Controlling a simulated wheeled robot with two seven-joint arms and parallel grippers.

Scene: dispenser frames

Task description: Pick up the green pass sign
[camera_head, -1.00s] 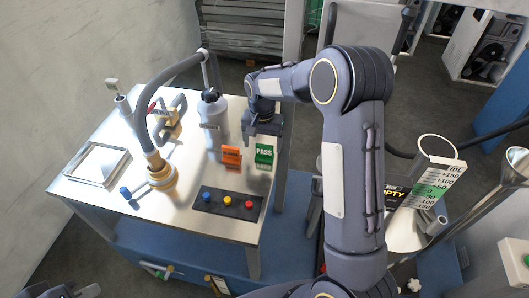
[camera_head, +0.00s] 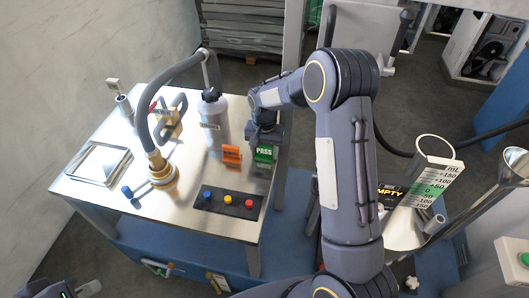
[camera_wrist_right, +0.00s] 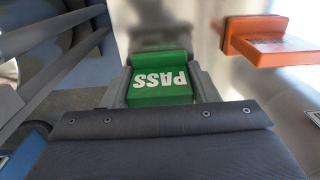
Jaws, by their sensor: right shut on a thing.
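The green PASS sign (camera_head: 264,153) stands near the right edge of the metal table (camera_head: 148,222). My right gripper (camera_head: 264,144) comes down over it from above. In the right wrist view the green pass sign (camera_wrist_right: 160,80) sits between the two fingers of the right gripper (camera_wrist_right: 162,88), which is shut on it. The sign's lower part looks close to the table; I cannot tell whether it touches. My left gripper (camera_head: 72,291) shows only partly at the bottom left corner, so its jaws are unclear.
An orange sign (camera_head: 231,154) stands just left of the green one; it also shows in the wrist view (camera_wrist_right: 268,42). A panel with blue, red and yellow buttons (camera_head: 228,202) lies in front. A white bottle (camera_head: 213,120) and a hose with brass base (camera_head: 160,170) stand left.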

